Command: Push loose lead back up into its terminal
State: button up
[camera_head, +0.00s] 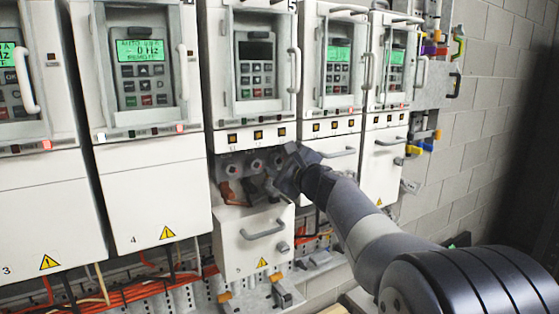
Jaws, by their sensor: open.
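The middle drive cabinet (254,135) has a dark screen, and its lower cover (262,232) hangs down below the terminals. The exposed terminal row (240,164) shows round screw heads on a grey block. An orange-brown lead end (229,193) shows at the left of the opening, under the terminals. I cannot tell whether it is the loose one. My gripper (269,183) reaches in from the right and is open in front of the opening, close below the right-hand terminals. It hides part of the terminal area, and I cannot tell whether it touches a lead.
Closed drives with lit green screens stand on both sides, such as the one marked 4 (144,130). The lowered cover's handle (264,230) sticks out below my gripper. Orange wires (130,291) run along the bottom. A block wall (483,130) is at the right.

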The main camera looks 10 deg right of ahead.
jog(key=shift+c, duration=0.2)
grip_shut()
dwell(0.3)
jog(key=shift+f+b, duration=0.15)
jog(key=shift+b, duration=0.25)
jog(key=shift+f+n+b, duration=0.1)
jog(key=shift+n+b, duration=0.6)
jog(key=shift+b, duration=0.1)
jog(key=n+b, duration=0.4)
jog(key=b, duration=0.1)
jog(key=n+b, duration=0.3)
jog(key=shift+n, duration=0.4)
jog(key=shift+n+b, duration=1.35)
jog(key=shift+n, duration=0.05)
jog(key=shift+r, duration=0.2)
